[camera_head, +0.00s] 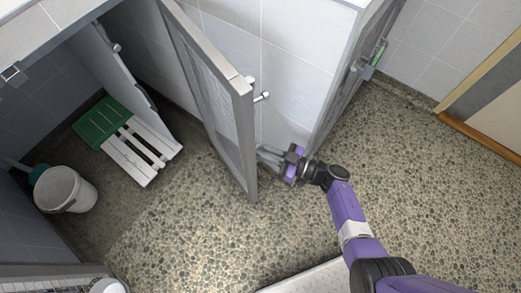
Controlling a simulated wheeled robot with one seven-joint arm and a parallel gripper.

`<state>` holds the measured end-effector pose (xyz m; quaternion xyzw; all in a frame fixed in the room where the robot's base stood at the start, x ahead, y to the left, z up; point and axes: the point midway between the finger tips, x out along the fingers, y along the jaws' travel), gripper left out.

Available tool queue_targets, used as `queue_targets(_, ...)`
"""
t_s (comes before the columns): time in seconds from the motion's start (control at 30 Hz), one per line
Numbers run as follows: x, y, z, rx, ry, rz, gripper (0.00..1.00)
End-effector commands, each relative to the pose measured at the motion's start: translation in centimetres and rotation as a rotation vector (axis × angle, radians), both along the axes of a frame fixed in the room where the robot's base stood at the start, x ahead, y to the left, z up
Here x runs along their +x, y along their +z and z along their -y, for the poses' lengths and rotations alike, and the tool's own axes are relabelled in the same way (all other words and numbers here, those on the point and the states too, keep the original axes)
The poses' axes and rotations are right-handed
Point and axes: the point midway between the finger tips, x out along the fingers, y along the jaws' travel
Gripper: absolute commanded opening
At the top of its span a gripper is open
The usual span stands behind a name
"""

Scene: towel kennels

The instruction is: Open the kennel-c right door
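A grey-framed mesh door (243,128) stands swung out from a tiled kennel at the centre, seen nearly edge-on. A light latch or knob (262,97) sticks out from its right side near the top. No label shows, so I cannot tell whether this is the kennel-c right door. My gripper (266,156) is low, just right of the door's lower part, with its grey fingers pointing left toward it. I cannot tell whether the fingertips touch the door or how far apart they are.
Inside the open kennel are a green and white slatted board (135,143) and a white bucket (64,189). Pebbled floor (430,150) is clear at right.

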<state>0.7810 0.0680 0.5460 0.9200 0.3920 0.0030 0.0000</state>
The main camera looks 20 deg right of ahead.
Motion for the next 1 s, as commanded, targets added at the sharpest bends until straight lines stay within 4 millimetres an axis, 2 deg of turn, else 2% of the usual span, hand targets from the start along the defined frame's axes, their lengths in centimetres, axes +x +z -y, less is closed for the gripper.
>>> queue_targets(0.4, -0.4, -0.2, 0.2, -0.003, 0.001, -0.003, 0.19)
queue_targets(0.8, -4.3, -0.1, 4.5, -0.003, -0.002, -0.001, 0.19)
queue_targets(1.0, -5.3, -0.1, 5.5, -0.003, 0.001, 0.000, 0.19)
